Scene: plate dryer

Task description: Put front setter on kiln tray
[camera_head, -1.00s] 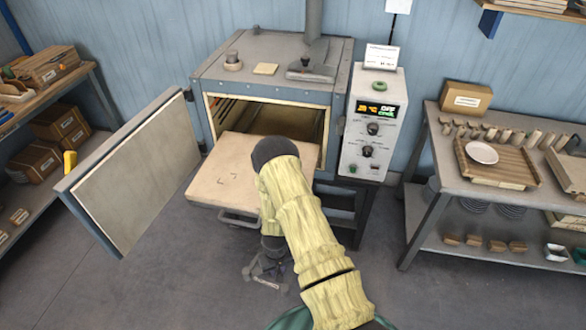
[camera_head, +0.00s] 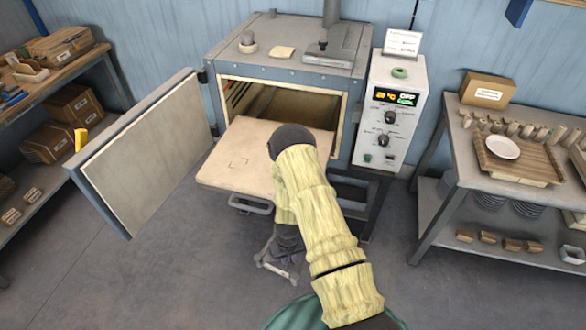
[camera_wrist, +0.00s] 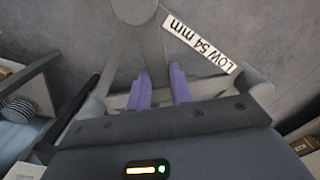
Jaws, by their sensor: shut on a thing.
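The kiln tray (camera_head: 240,160) is a flat beige slab sticking out of the open kiln, with small corner marks on its bare top. My gripper (camera_head: 284,240) hangs in front of the tray's front edge, partly hidden by my arm. Below it shows the front setter (camera_head: 275,268), a grey frame with splayed legs. In the wrist view, the purple fingers of my gripper (camera_wrist: 160,88) are shut on a grey upright part of the setter (camera_wrist: 150,50). A label reading "LOW 54 mm" lies along one of its arms. The setter is apart from the tray.
The kiln door (camera_head: 145,150) stands wide open at the left. A control box (camera_head: 388,110) stands right of the kiln. A table (camera_head: 462,150) at the right bears a ribbed wooden rack (camera_head: 535,165) with a white plate (camera_head: 503,147). The floor in front is clear.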

